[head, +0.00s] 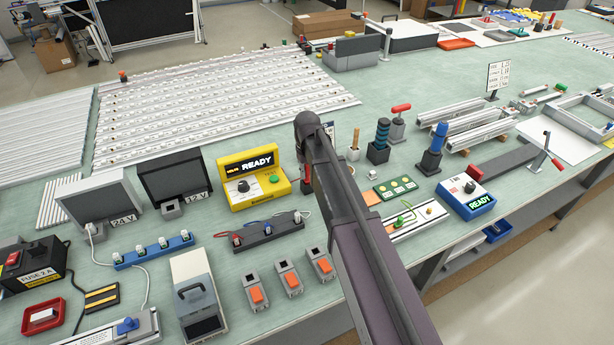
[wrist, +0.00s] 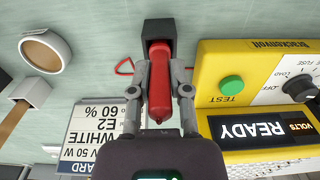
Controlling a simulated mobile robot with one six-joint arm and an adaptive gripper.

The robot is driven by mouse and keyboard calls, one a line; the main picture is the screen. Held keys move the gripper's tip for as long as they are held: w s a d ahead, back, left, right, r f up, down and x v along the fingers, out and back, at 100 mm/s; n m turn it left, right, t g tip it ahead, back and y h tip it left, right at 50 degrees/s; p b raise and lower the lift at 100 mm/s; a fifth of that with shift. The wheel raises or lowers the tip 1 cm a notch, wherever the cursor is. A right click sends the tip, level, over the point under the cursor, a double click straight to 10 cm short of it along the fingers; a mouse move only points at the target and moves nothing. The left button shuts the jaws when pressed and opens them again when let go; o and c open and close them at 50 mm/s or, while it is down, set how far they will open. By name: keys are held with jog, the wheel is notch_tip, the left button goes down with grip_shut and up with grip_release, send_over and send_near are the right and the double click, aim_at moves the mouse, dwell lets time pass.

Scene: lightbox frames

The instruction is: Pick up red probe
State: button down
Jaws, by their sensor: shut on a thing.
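The red probe (wrist: 160,92) shows in the middle of the wrist view, its tapered end towards my wrist. Its far end meets a dark square holder (wrist: 158,27); I cannot tell whether it is still seated there. My gripper (wrist: 160,78) is shut on the probe, one finger against each side. In the head view my arm hides most of this spot. A bit of red, likely the probe (head: 306,170), shows just left of the arm, right of the yellow meter.
The yellow meter (head: 256,200), reading READY, stands close beside the probe; it also shows in the wrist view (wrist: 216,70). A white printed card (wrist: 98,135) is on the other side. A dark terminal strip (head: 268,236) and several orange switches lie nearer the bench's front.

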jog(key=shift+r, duration=0.15)
notch_tip(320, 180, up, 10)
jog(key=p, duration=1)
jog(key=shift+f, duration=0.2)
dwell(0.6)
jog(key=shift+f+b, duration=0.85)
jog(key=shift+r, duration=0.1)
